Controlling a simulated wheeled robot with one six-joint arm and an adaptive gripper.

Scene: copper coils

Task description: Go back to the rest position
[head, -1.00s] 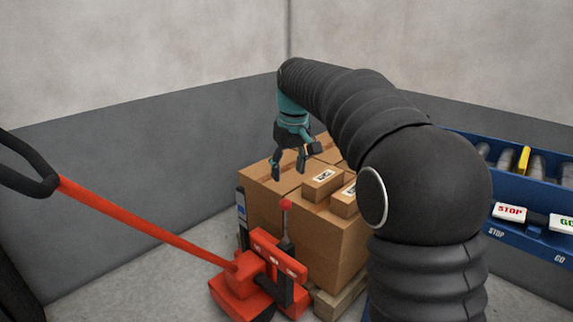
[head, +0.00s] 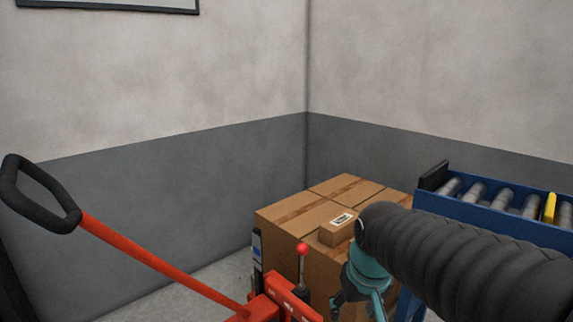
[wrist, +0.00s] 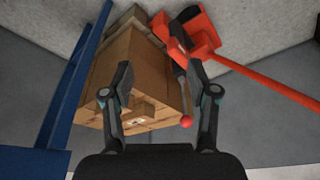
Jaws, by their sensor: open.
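My gripper (wrist: 159,92) is open and empty in the wrist view, its two fingers spread apart with the stacked cartons beyond them. In the head view my gripper (head: 357,303) hangs low in front of the cartons, partly cut off by the bottom edge. My black sleeved arm reaches in from the lower right and hides part of the cartons.
Large cartons (head: 290,222) stand in the corner, with a small labelled box (head: 338,230) on top. A red pallet jack (head: 150,262) stands at the left. A blue roller conveyor (head: 480,217) is at the right. Grey walls close the corner.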

